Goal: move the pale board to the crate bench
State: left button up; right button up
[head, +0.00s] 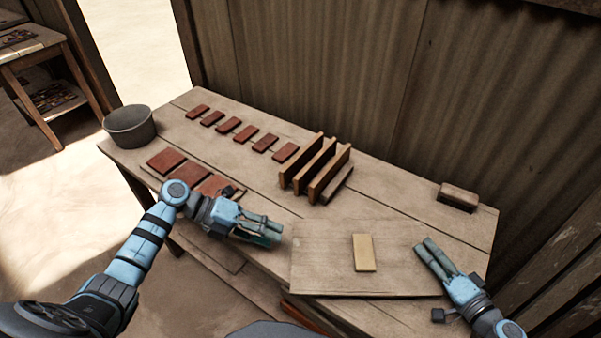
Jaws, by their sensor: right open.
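A wide, flat pale board (320,273) lies on the front right part of the wooden table. A small cream-coloured block (364,253) lies on it, right of its middle. My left gripper (268,234) is just left of the board's left edge, pointing right. I cannot tell whether its fingers are apart, touch the board or hold anything. My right gripper (428,250) is open at the board's right edge and points up and left in the picture. Which bench is the crate bench is not clear; a second bench (27,45) stands at the upper left.
A row of several red tiles (245,133) lies at the back of the table (400,215). More red tiles (166,160) lie near my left arm. A dark pot (130,127), a slotted wooden rack (318,170) and a wooden block (458,196) stand around them. A corrugated wall closes the back.

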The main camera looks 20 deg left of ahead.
jog(key=v, duration=0.7)
jog(key=shift+s+d, duration=0.1)
jog(key=shift+s+d+r, duration=0.15)
jog(key=shift+s+d, duration=0.1)
jog(key=shift+s, duration=0.1)
